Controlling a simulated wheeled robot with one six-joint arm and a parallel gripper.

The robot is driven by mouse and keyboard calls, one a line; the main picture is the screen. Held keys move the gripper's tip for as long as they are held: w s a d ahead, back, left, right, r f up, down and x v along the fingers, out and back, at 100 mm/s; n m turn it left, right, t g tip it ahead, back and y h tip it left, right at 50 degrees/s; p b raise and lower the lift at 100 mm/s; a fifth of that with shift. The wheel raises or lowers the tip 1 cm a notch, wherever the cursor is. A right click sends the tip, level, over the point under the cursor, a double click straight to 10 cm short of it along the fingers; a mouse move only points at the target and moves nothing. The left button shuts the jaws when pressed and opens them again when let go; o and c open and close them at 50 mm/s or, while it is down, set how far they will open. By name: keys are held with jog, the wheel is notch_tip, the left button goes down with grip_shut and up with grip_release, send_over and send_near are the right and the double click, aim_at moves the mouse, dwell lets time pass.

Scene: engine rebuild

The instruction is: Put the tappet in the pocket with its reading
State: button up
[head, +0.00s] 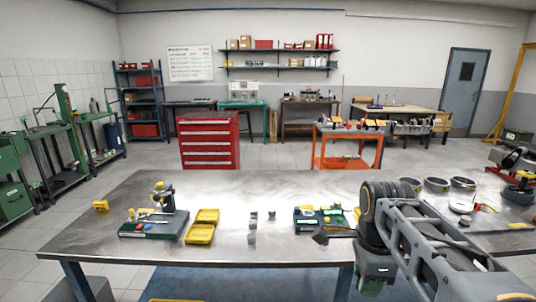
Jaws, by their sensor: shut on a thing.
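Small grey pieces stand mid-table: one nearer (252,238) and two farther back, left (254,216) and right (271,214). I cannot tell whether they are tappets. Pockets and readings are not legible.
The steel table (215,262) has bare room at its front and left. Yellow trays (201,234) and a dark board (140,229) with a small upright device (163,195) stand left. A small yellow block (101,205) lies far left. Metal rings (437,185) are right, behind my arm.

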jog(key=shift+w+f+n, duration=0.1)
jog(key=shift+w+n, duration=0.65)
jog(key=shift+n, duration=0.05)
jog(key=w+a+f+n+p, duration=0.1)
jog(key=w+f+n, duration=0.3)
jog(key=w+n, duration=0.35)
jog(key=w+a+f+n+p, duration=0.1)
jog(key=w+f+n+p, duration=0.1)
jog(key=w+f+n, duration=0.4)
jog(key=s+f+n, duration=0.1)
jog(key=f+n, duration=0.1)
jog(key=f, duration=0.9)
jog(key=s+a+f+n, duration=0.1)
jog(key=s+f+n, duration=0.1)
jog(key=f, duration=0.9)
jog(key=shift+s+a+p, duration=0.15)
jog(key=shift+s+p, duration=0.1)
jog(key=shift+p, duration=0.15)
